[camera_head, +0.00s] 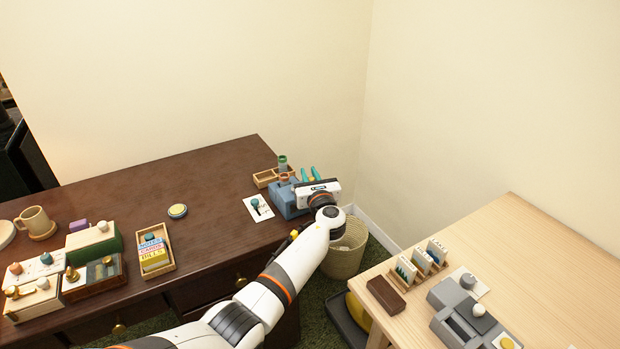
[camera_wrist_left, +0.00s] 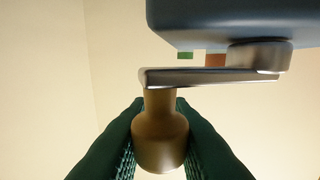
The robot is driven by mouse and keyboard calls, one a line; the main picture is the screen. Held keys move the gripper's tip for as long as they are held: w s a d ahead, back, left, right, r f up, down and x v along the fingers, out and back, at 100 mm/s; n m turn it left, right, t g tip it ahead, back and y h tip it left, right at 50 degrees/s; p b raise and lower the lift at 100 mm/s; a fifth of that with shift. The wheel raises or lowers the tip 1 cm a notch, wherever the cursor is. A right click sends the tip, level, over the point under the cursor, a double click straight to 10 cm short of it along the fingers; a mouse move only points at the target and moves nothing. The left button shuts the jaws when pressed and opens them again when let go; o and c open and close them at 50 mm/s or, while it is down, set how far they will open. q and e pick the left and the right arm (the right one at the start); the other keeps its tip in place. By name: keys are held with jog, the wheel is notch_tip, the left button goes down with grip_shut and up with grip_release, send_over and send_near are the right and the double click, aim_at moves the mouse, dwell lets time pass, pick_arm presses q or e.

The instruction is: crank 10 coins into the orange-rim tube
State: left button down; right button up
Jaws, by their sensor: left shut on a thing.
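The blue coin machine (camera_head: 283,201) stands at the right end of the dark desk, partly hidden by my left gripper (camera_head: 310,173). In the left wrist view, the green fingers are shut on the brass crank knob (camera_wrist_left: 160,140). The knob hangs from a silver crank arm (camera_wrist_left: 210,77), which joins the underside of the blue machine body (camera_wrist_left: 240,20) in that picture. Behind the machine, a green-rim tube (camera_head: 282,161) and an orange-rim piece, likely the orange-rim tube (camera_head: 284,177), show at a wooden tray (camera_head: 264,179). Any coins inside cannot be made out. My right gripper is out of view.
A white card (camera_head: 252,211) with a teal knob lies left of the machine. A wicker basket (camera_head: 343,258) stands between the desks. The light desk (camera_head: 560,270) holds a grey device (camera_head: 462,318).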

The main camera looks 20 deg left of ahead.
pick_arm(q)
jog(key=c, duration=1.3)
grip_release()
jog(key=p+v, duration=0.1)
jog(key=v, duration=1.1)
jog(key=shift+p, duration=0.3)
jog(key=shift+c, duration=0.3)
